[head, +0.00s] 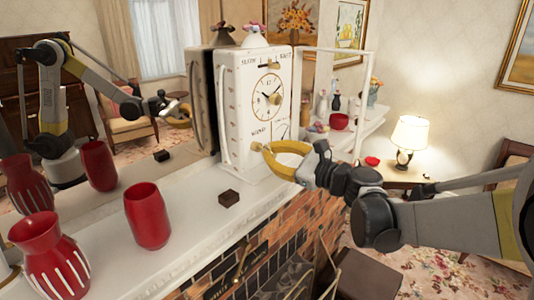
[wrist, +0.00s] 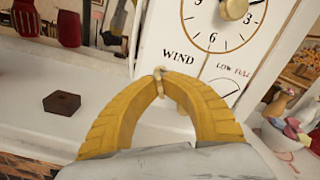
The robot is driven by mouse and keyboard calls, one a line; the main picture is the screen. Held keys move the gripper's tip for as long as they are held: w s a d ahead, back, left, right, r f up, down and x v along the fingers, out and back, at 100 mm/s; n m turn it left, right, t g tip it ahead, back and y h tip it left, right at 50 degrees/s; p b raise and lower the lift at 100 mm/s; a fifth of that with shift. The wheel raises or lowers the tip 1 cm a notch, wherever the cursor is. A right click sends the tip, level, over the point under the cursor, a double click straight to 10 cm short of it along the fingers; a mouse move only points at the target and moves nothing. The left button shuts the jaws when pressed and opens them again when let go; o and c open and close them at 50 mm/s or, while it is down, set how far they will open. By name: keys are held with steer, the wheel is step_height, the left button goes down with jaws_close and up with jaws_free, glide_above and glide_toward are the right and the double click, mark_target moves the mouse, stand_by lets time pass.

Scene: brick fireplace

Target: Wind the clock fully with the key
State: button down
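The white clock (head: 262,110) stands upright on the mantel, with a round dial (head: 268,94) and a slow-fast slider at the top. In the wrist view its front (wrist: 200,68) carries the word WIND and a small LOW-FULL gauge (wrist: 222,92), whose pointer I cannot read. My gripper (head: 262,147) has its yellow fingers at the lower front of the clock. In the wrist view the fingertips (wrist: 160,76) close around a small brass key (wrist: 158,84) just below WIND. How far the key sits in the clock is hidden.
A small brown block (head: 229,199) and two red vases (head: 147,215) (head: 50,258) stand on the white mantel (head: 190,222) to the left. A mirror behind repeats my arm and the vases. A lit lamp (head: 408,138) stands at the right.

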steer(key=shift+m, duration=0.3)
steer(key=m, duration=0.3)
steer(key=shift+w, duration=0.1)
steer(key=c, duration=1.9)
jaws_free()
steer(key=shift+m, duration=0.4)
steer(key=o, duration=0.4)
steer(key=shift+w+a, duration=0.1)
steer(key=shift+a, duration=0.1)
steer(key=o, duration=0.5)
steer(key=shift+d, duration=0.1)
steer(key=shift+o, duration=0.2)
steer(key=shift+d, duration=0.1)
steer(key=v, duration=0.7)
steer(key=shift+f, duration=0.1)
